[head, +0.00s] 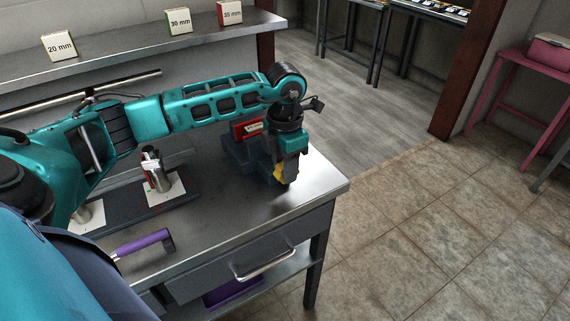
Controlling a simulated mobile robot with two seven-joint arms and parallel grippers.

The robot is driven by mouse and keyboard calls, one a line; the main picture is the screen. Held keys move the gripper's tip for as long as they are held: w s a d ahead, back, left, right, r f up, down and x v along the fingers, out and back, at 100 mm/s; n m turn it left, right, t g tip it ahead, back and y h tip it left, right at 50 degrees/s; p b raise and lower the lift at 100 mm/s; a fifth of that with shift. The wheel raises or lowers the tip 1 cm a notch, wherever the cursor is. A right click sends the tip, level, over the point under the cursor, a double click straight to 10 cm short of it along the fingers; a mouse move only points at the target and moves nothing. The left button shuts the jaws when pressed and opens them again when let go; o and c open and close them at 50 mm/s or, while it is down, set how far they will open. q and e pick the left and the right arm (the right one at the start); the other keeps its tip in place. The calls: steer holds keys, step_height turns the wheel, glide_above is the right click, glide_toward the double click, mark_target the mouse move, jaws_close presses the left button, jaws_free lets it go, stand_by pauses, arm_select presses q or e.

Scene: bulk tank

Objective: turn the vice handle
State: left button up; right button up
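The vice (238,155) is a dark blue-grey block near the right end of the metal workbench, with a red block bearing a white label (249,128) at its top. My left arm reaches in from the left above the bench. My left gripper (284,178) points down at the right side of the vice and covers part of it. A small yellow part (279,172) shows beside the fingers; I cannot tell whether it is the vice handle or whether the fingers touch it. The finger opening is hidden. My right gripper is not in view.
The workbench (310,185) has a drawer with a metal handle (264,264). A purple-handled tool (142,243) lies at its front. A metal cylinder (156,172) stands on a white plate. A shelf with labelled boxes (179,21) runs behind. The tiled floor at right is clear.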

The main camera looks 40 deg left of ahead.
arm_select(q)
steer(key=c, duration=0.6)
steer(key=t+b, duration=0.1)
steer(key=b, duration=0.1)
steer(key=t+h+b, duration=0.1)
steer(key=b, duration=0.1)
steer(key=f+t+b, duration=0.1)
steer(key=b, duration=0.2)
steer(key=shift+s+a, duration=0.15)
steer(key=shift+s, duration=0.1)
steer(key=t+b, duration=0.1)
steer(key=b, duration=0.1)
steer(key=shift+f+h+b, duration=0.1)
steer(key=shift+h+b, duration=0.3)
steer(key=t+b, duration=0.1)
steer(key=b, duration=0.2)
steer(key=shift+s+t+b, duration=0.15)
steer(key=shift+t+b, duration=0.15)
steer(key=shift+r+t+h+b, duration=0.3)
steer(key=shift+t+h+b, duration=0.1)
steer(key=shift+b, duration=0.75)
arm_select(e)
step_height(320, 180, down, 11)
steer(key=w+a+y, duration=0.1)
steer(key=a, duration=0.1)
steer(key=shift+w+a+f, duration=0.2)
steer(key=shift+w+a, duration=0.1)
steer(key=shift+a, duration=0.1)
arm_select(q)
steer(key=o, duration=0.9)
